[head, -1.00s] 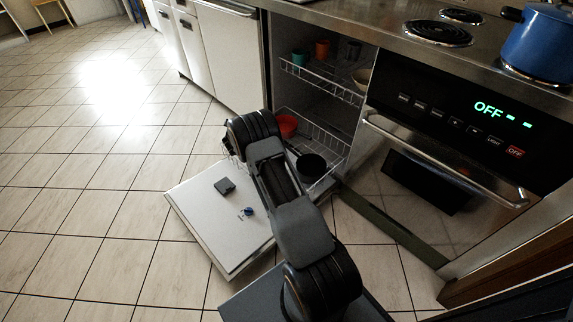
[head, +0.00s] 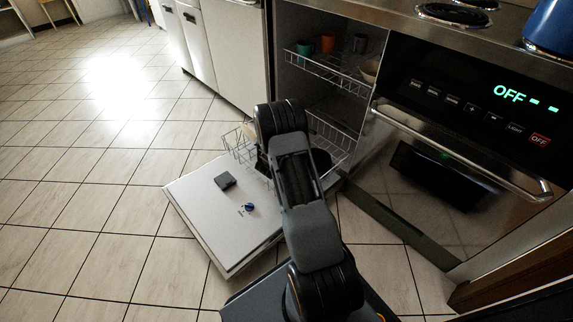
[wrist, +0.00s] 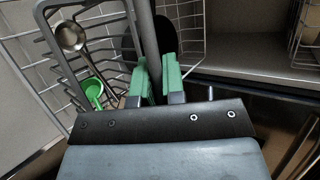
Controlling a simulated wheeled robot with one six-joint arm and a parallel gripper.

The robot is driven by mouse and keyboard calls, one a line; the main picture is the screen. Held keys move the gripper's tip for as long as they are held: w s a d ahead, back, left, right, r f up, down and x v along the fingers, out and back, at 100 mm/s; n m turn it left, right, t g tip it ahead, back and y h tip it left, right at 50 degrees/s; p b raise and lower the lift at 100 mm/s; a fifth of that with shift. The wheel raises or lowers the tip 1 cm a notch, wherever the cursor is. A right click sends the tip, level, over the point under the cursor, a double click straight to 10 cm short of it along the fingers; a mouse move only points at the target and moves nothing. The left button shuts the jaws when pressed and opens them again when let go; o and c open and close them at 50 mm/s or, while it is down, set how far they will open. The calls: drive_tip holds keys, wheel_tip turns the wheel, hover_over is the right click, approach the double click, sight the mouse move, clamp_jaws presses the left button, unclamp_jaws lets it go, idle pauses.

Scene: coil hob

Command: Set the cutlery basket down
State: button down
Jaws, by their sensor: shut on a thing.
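In the wrist view, my gripper (wrist: 158,80) has green finger pads and is shut on the upright grey handle bar of the cutlery basket. The grey basket frame (wrist: 47,40) shows to the left of the fingers. A metal spoon (wrist: 70,37) and a green utensil (wrist: 94,91) are in it. White rack wires show around the basket; whether it touches the rack I cannot tell. In the head view, my arm hides the gripper and most or all of the basket, over the dishwasher's lower rack (head: 238,150).
The dishwasher door (head: 205,215) lies folded down. The upper rack (head: 322,68) holds a teal cup (head: 304,48), an orange cup (head: 327,43) and a bowl (head: 369,71). A dark pan (head: 322,162) is partly hidden behind my arm. The oven (head: 470,140) stands at right; open floor lies left.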

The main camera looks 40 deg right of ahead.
drive_tip(key=f+b, duration=0.1)
drive_tip(key=f, duration=0.1)
drive_tip(key=f+b, duration=0.1)
drive_tip(key=f, duration=0.1)
drive_tip(key=shift+s+d+f+b, duration=0.1)
drive_tip(key=shift+s+b, duration=0.2)
drive_tip(key=shift+s, duration=0.1)
drive_tip(key=c, duration=1.2)
unclamp_jaws()
